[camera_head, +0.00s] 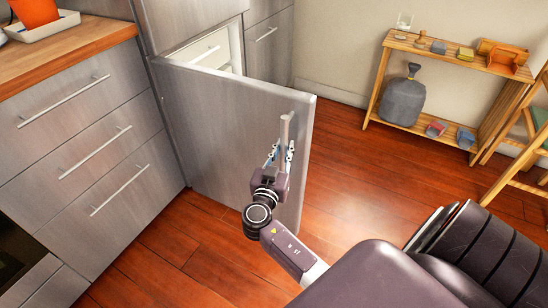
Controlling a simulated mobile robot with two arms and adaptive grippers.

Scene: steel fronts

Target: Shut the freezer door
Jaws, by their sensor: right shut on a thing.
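The freezer door (215,112) is a steel-grey panel that stands open, swung out from the cabinet front with its free edge toward the right. Its handle (286,130) is a vertical bar near that free edge. My right gripper (281,148) is at the handle, with its fingers closed around the bar. The freezer's white inside (222,52) shows above the door's top edge; the rest of it is hidden behind the door. My left gripper is not in view.
Steel drawers (90,135) with bar handles stand left of the door under a wooden counter (70,50). A wooden shelf (455,55) with small items and a grey bag (402,102) stands at the back right. The wooden floor (350,160) right of the door is clear.

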